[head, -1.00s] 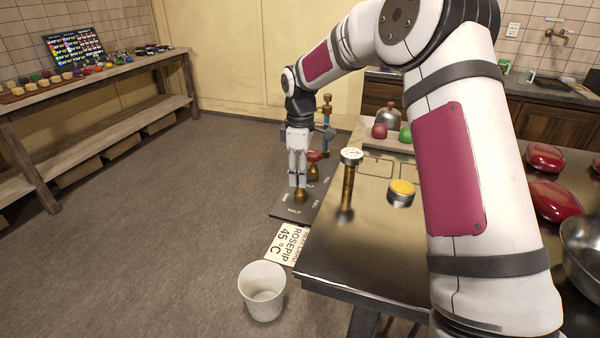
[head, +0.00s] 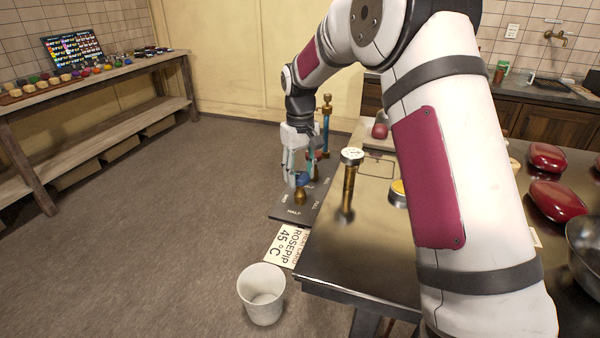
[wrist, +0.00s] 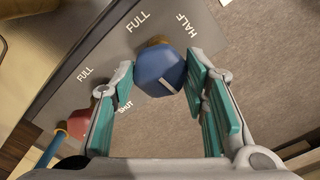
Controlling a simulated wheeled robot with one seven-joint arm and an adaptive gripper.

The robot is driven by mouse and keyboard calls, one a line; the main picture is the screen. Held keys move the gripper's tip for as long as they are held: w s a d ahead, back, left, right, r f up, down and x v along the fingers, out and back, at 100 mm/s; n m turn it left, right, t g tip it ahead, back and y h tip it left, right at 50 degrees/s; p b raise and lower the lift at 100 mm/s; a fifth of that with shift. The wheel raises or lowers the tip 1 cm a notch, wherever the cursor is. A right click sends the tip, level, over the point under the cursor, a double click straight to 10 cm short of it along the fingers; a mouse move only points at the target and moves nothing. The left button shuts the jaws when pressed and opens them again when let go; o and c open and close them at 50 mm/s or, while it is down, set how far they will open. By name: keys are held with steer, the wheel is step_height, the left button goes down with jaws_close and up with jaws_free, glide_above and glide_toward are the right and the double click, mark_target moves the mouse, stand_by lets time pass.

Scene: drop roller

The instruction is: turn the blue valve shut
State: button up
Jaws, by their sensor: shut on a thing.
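The blue valve (head: 304,179) has a faceted blue knob on a brass stem, on a dark plate (head: 280,212) beside the metal table. In the wrist view the blue knob (wrist: 160,72) lies between the teal-padded fingertips of my gripper (wrist: 162,75), which is shut on it. A short white mark on the knob points to the lower right there. FULL and HALF labels show beyond the knob; its SHUT label is hidden in that view. In the head view my gripper (head: 297,178) stands over the valve, fingers down.
A red valve (wrist: 78,122) is close by, at the left in the wrist view. A brass post with a white top (head: 350,180) stands on the metal table (head: 330,258). A white bucket (head: 262,293) and a ROSEPIP 45 °C card (head: 283,245) are nearer.

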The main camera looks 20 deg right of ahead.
mark_target(300, 174)
steer(key=shift+m, duration=0.6)
steer(key=o, duration=1.1)
steer(key=shift+o, duration=0.2)
step_height(300, 174, up, 12)
